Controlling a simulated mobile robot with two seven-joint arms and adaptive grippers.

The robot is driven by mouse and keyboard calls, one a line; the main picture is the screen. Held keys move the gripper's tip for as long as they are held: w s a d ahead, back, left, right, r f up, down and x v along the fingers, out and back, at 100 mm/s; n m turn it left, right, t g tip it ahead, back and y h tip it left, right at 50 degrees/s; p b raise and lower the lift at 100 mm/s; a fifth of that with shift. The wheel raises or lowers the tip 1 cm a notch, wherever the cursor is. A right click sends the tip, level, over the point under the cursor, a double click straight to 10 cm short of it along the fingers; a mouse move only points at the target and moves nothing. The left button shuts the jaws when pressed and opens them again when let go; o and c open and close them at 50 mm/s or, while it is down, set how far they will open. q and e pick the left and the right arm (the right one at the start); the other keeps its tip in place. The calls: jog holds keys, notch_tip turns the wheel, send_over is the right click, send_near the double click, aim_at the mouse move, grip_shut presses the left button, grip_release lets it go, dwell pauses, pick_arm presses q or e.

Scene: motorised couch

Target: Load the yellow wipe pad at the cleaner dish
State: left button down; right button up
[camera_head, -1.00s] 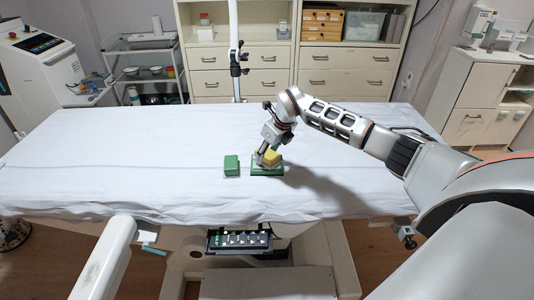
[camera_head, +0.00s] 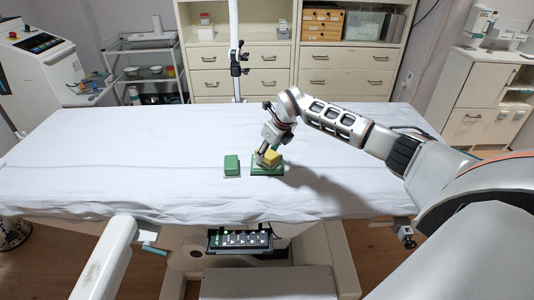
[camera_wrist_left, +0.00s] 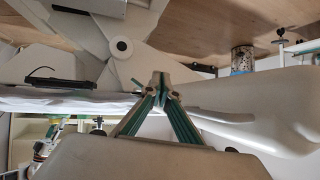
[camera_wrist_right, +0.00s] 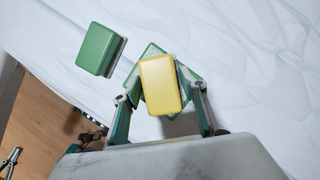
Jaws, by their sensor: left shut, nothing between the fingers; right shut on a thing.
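The yellow wipe pad (camera_head: 271,157) is at the green dish (camera_head: 267,170) on the white couch sheet. My right gripper (camera_head: 263,160) is shut on the pad. In the right wrist view the yellow pad (camera_wrist_right: 161,84) sits between the fingers, and the dish (camera_wrist_right: 152,52) shows behind it. Whether the pad touches the dish is hard to tell. A green block-like pad (camera_head: 231,165) with a pale underside lies left of the dish; it also shows in the right wrist view (camera_wrist_right: 99,48). My left gripper (camera_wrist_left: 160,80) is shut and empty, away from the couch top.
The couch top (camera_head: 120,160) is wide and clear apart from the pads and dish. A white pole (camera_head: 235,50) stands at its back edge. A control panel (camera_head: 240,239) sits below the front edge. Drawer cabinets (camera_head: 290,75) stand behind.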

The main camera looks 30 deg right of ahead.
jog(key=shift+r+p, duration=2)
jog(key=shift+r, duration=0.45)
jog(key=shift+r+p, duration=0.9)
jog(key=shift+r, duration=0.15)
